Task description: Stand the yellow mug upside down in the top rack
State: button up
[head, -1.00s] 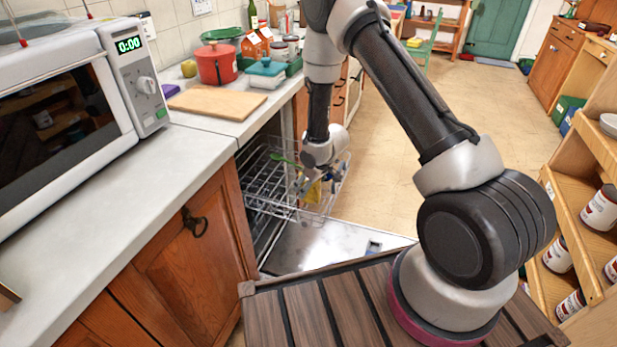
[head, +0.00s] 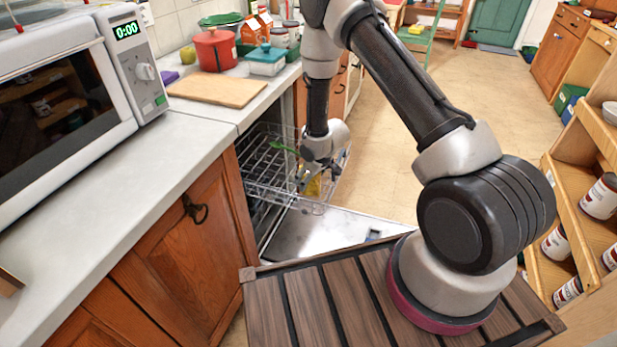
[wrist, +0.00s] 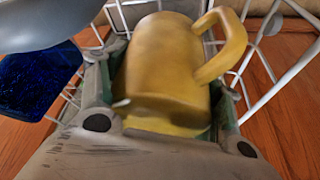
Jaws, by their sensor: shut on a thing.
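The yellow mug (wrist: 165,75) fills the middle of the wrist view, with its handle toward the upper right. My gripper (wrist: 168,110) is shut on the mug, one finger on each side of its body. In the head view the mug (head: 313,187) is a small yellow patch below my gripper (head: 312,178), mostly hidden by it. The pulled-out wire rack (head: 268,170) of the open dishwasher surrounds this spot. White rack wires (wrist: 262,75) show close around the mug in the wrist view. I cannot tell whether the mug touches the rack.
A dark blue item (wrist: 35,80) is close to the left of my gripper. A green item (head: 284,147) lies in the rack. The open dishwasher door (head: 320,235) is below. The counter (head: 110,195) with a microwave (head: 60,100) is left; shelves with cans (head: 600,197) are right.

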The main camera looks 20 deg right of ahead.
jog(key=shift+f, duration=0.45)
jog(key=o, duration=1.4)
jog(key=shift+o, duration=0.2)
